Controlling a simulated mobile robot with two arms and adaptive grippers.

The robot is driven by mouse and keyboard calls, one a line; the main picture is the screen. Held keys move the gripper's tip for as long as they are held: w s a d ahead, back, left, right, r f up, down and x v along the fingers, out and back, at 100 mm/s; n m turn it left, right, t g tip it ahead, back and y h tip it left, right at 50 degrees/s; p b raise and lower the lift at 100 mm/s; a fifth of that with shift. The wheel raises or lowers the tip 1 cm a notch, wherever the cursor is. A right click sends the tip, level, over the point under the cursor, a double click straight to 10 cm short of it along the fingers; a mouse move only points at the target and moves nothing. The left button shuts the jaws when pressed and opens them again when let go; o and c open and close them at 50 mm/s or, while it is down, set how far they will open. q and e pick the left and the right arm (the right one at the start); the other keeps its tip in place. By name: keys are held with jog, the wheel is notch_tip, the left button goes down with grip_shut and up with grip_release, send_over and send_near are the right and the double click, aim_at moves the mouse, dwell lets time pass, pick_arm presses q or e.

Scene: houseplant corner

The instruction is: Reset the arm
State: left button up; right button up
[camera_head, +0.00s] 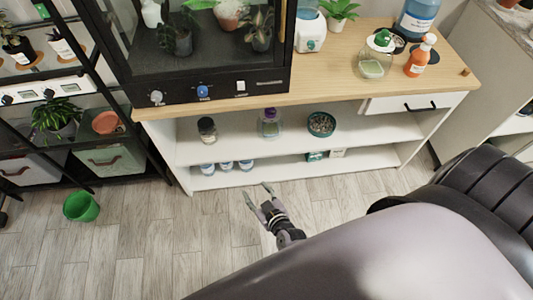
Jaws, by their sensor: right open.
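My right gripper (258,196) shows in the head view in front of the white shelf unit, above the wooden floor. Its two fingers are spread apart and nothing is between them. My right arm fills the lower right of the view and hides the floor there. My left gripper is not in view.
A wood-topped shelf unit (345,97) holds a dark glass cabinet (200,88), an orange spray bottle (419,56) and jars. A black rack with plants stands at the left. A green bucket (81,207) is on the floor (140,245), which is otherwise clear at lower left.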

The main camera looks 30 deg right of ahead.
jog(key=shift+s+d+f, duration=0.1)
jog(key=shift+s+f, duration=0.1)
jog(key=shift+f, duration=0.05)
dwell(0.4)
jog(key=s+f+g+y, duration=0.1)
jog(key=s+f+g, duration=0.5)
jog(key=s+f, duration=0.75)
jog(key=s+d+f+g, duration=0.3)
jog(key=s+f, duration=0.1)
jog(key=s, duration=0.6)
jog(key=s+d+f+g+h, duration=0.1)
jog(key=s+d+f+g, duration=0.2)
jog(key=s, duration=0.6)
notch_tip(320, 180, down, 2)
jog(key=shift+s+d+f, duration=0.1)
jog(key=shift+s+d, duration=0.1)
jog(key=shift+s, duration=0.15)
